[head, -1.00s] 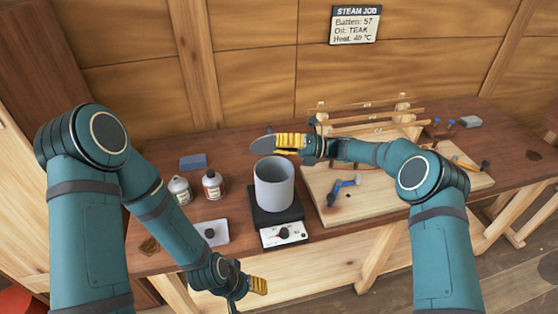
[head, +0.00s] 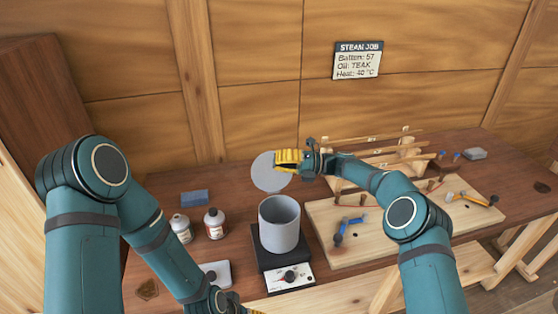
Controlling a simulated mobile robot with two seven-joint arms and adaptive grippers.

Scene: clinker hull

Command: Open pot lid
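The grey pot (head: 279,225) stands upright on a black hot plate (head: 290,278) with a white dial panel. Its top is uncovered and I see into it. The round grey lid (head: 269,174) is beyond the pot and clear of its rim, its flat face turned towards me. My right gripper (head: 287,160) has its yellow fingers at the lid's upper right edge and appears shut on it. My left gripper (head: 252,311) is at the bottom edge, mostly cut off, so its fingers cannot be read.
Two small bottles (head: 214,223) and a blue block (head: 194,197) stand left of the pot. A pale board (head: 350,257) with a blue clamp (head: 347,231) lies to the right. A wooden rack (head: 400,150) with battens stands behind it. A sign (head: 357,60) hangs on the wall.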

